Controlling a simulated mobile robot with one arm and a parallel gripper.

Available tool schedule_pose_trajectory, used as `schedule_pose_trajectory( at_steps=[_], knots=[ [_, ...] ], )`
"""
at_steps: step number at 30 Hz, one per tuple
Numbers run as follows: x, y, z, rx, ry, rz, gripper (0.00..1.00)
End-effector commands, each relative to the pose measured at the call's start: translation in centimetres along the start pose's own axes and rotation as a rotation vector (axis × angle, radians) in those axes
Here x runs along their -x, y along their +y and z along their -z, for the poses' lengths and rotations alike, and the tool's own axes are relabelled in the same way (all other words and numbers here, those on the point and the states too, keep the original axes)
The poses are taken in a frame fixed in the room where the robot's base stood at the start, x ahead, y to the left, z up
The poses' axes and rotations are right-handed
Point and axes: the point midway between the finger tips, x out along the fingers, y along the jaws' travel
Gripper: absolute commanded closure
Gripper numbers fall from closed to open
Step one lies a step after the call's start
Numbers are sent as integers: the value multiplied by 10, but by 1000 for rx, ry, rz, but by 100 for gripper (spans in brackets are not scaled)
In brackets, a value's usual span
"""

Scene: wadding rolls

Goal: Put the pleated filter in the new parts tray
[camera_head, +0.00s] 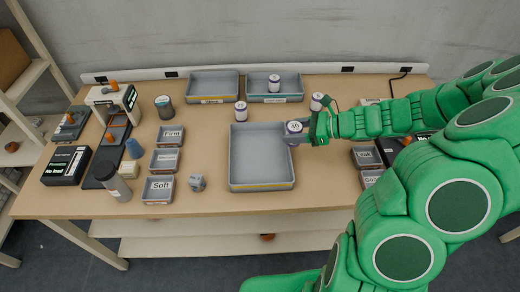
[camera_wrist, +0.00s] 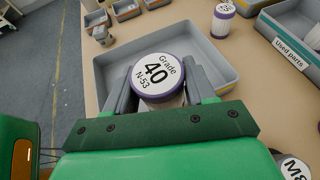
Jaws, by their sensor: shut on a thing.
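My gripper (camera_wrist: 160,92) is shut on a short cylinder (camera_wrist: 157,72) with a purple rim and a white top reading "Grade 40 N-53". The fingers grip its sides. In the head view the held cylinder (camera_head: 294,127) is at the right edge of the large grey tray (camera_head: 262,186); its height above it is unclear. Similar purple-rimmed cylinders stand behind this tray (camera_head: 241,112), in the back right tray (camera_head: 274,83) and near my wrist (camera_head: 316,101). Pleats are too small to tell. No "new parts" label is legible.
The back right tray (camera_head: 258,98) is marked "Used parts" in the wrist view (camera_wrist: 291,51). Another tray (camera_head: 212,99) stands at back left. The large tray is empty inside.

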Motion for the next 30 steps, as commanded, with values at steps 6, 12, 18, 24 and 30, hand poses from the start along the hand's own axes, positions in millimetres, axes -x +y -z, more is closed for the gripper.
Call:
schedule_pose_trajectory(
  at_steps=[6, 12, 18, 24, 30],
  knots=[
    [-42, 6, -15, 28, 0, -67, 76],
    [-78, 14, -27, 52, 2, -124, 76],
    [-107, 24, -36, 71, 2, -170, 76],
    [-122, 29, -41, 79, 2, -193, 76],
    [-127, 30, -34, 77, 1, -197, 76]
  ],
)
